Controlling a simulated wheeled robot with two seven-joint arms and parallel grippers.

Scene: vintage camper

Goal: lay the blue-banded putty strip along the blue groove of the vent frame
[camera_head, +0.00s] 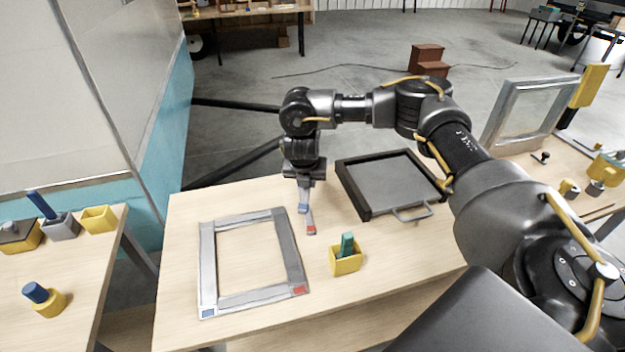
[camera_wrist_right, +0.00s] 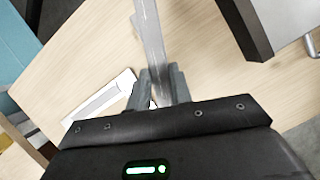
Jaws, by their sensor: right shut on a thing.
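My right gripper (camera_head: 304,190) points down over the table, to the right of the vent frame (camera_head: 291,245). In the right wrist view its fingers (camera_wrist_right: 160,88) are shut on a long grey strip (camera_wrist_right: 150,35) that runs out of the top edge. In the head view a blue band shows just below the fingertips and a red band lower down; whether these belong to one strip or two, I cannot tell. The grey rectangular vent frame lies flat, with a blue mark at its near left corner and a red mark at its near right. My left gripper is out of view.
A yellow holder (camera_head: 345,262) with a green-topped item stands right of the frame. A black-rimmed tray (camera_head: 366,208) with a handle lies behind it. Bare table surrounds the frame. A side table (camera_head: 88,270) at left bears yellow and grey blocks with blue-handled tools.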

